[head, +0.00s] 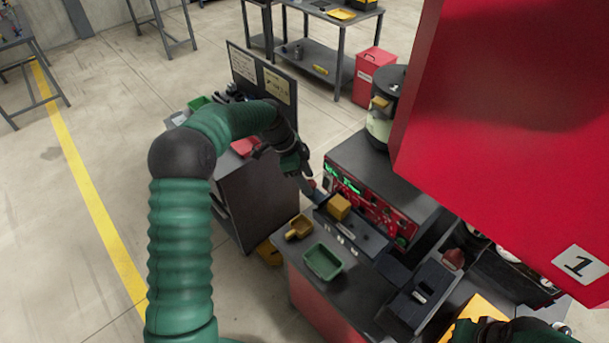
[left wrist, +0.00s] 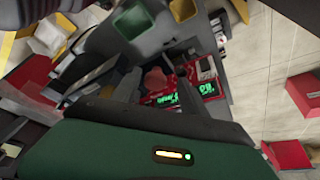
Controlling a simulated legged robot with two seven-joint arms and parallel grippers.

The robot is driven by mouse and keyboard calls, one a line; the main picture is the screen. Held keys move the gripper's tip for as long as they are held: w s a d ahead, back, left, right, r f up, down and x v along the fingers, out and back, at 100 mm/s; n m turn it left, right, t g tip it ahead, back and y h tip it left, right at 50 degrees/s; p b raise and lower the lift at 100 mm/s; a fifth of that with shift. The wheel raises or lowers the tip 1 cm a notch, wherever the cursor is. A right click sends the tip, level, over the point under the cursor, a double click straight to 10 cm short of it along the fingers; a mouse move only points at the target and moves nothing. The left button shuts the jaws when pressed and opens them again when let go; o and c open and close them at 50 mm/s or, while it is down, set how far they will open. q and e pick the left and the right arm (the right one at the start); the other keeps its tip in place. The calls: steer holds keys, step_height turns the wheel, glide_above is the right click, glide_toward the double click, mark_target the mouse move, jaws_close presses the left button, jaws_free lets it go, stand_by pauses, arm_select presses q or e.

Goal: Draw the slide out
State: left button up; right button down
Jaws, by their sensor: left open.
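A dark grey slide-like channel (head: 368,238) runs across the grey bench, with a yellow block (head: 340,207) at its left end. I cannot tell for sure that this is the slide. My left gripper (head: 308,186) is open and reaches down just beyond the channel's left end, beside the red control panel. In the left wrist view its two dark fingers (left wrist: 158,88) stand apart. A dull red knob-like piece (left wrist: 155,78) shows between them; I cannot tell whether they touch it. A dark green part of my right arm shows at the bottom right edge, its jaws unclear.
The red panel (head: 372,205) with green displays stands behind the channel. A green tray (head: 323,262) and a yellow scoop (head: 299,228) lie in front. A second dark unit (head: 425,290) is at the right. A large red box (head: 510,130) blocks the upper right.

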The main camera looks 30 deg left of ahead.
arm_select(q)
steer(key=shift+r, duration=0.25)
steer(key=b+v, duration=0.3)
steer(key=v, duration=1.3)
steer(key=shift+a, duration=0.2)
steer(key=shift+w, duration=0.1)
